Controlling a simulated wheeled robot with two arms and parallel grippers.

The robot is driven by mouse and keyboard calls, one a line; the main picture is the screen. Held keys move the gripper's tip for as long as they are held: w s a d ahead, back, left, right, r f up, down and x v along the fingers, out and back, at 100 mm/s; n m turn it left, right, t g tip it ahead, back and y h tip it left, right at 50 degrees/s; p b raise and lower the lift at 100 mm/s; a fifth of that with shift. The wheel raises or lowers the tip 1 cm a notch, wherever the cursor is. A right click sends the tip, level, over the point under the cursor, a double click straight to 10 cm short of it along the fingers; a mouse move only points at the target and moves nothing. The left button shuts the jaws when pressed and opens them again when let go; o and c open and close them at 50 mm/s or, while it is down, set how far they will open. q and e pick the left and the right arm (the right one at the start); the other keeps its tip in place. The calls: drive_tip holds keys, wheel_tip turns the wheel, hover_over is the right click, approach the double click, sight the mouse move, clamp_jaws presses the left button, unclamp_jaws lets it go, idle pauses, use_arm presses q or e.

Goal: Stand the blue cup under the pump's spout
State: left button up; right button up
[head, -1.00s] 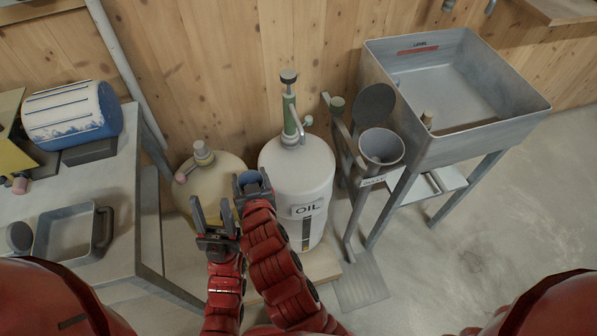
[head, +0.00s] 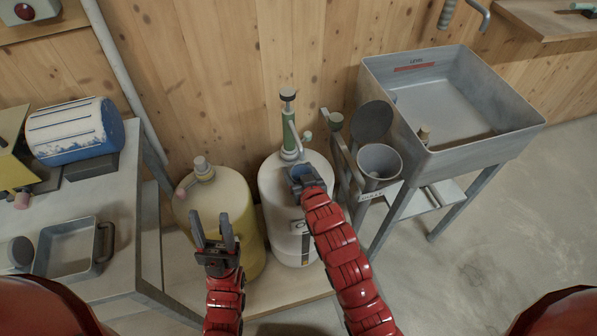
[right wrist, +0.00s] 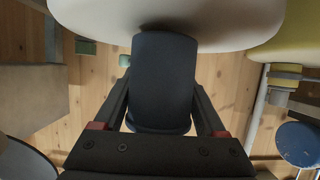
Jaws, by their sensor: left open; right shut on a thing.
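The blue cup (head: 297,171) is in my right gripper (head: 306,182), in front of the upper part of the white oil drum. In the right wrist view the dark blue cup (right wrist: 165,80) sits between the two fingers, close to the white drum. The green pump (head: 289,130) with a black knob stands on top of the drum, and a short grey pipe with a pale green end (head: 307,137) sticks out to its right. The gap between cup and pipe is hard to judge. My left gripper (head: 214,232) is open and empty in front of the yellow drum.
The white drum (head: 283,222) and yellow drum (head: 236,205) stand side by side on a low wooden board (head: 290,284). A grey bucket (head: 378,162) and metal sink (head: 455,120) are to the right. A table (head: 105,185) is left. Floor at right is clear.

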drive_tip(key=shift+f, duration=0.25)
drive_tip(key=shift+f, duration=0.1)
